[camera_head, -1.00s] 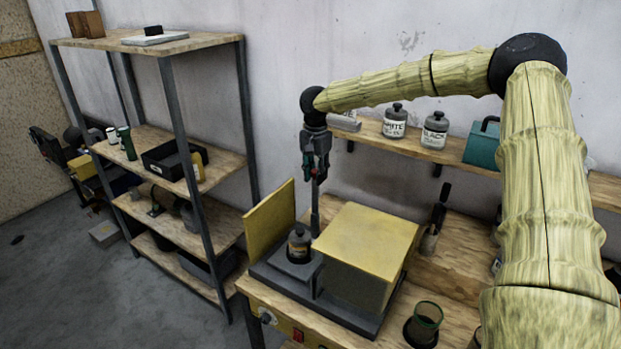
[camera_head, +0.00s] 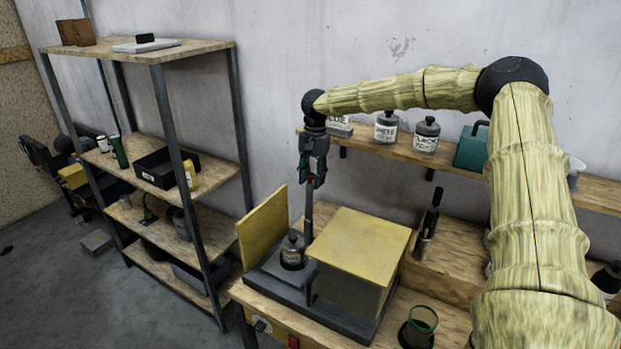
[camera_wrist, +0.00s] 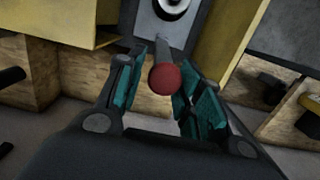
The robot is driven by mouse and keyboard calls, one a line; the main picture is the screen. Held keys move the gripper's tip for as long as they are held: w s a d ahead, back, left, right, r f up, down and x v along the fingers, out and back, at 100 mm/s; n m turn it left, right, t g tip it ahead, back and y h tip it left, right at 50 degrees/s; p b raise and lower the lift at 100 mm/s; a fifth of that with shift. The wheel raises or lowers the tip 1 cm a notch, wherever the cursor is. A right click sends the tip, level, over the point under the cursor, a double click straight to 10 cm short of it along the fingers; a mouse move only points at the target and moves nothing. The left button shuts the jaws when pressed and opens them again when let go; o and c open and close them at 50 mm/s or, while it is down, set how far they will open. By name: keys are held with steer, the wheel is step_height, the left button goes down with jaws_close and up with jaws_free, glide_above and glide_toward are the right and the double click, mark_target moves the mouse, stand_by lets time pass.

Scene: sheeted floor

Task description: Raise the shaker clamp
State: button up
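The shaker (camera_head: 262,293) is a dark base on the bench with a yellow box (camera_head: 362,240) and an upright yellow panel (camera_head: 261,225). A grey jar (camera_head: 292,252) stands upright on its platform. The clamp's dark post (camera_head: 309,222) rises beside the jar and ends in a red knob (camera_wrist: 165,79). My gripper (camera_head: 314,184) points down over the post. In the wrist view my gripper (camera_wrist: 160,72) has its teal fingers apart, one on each side of the knob. The knob looks close to the right finger, with a small gap at the left; contact is unclear.
Labelled jars (camera_head: 386,127) and a teal box (camera_head: 472,146) stand on the wall shelf behind my gripper. A green-rimmed cup (camera_head: 419,326) is on the bench at right. A tall shelf rack (camera_head: 168,110) stands at left.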

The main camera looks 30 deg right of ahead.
steer(key=shift+o, duration=0.4)
steer(key=shift+d+f, duration=0.1)
steer(key=shift+r, duration=0.25)
step_height(320, 180, up, 11)
steer(key=d, duration=0.1)
steer(key=shift+w+r, duration=0.2)
steer(key=shift+w, duration=0.15)
steer(key=shift+d, duration=0.1)
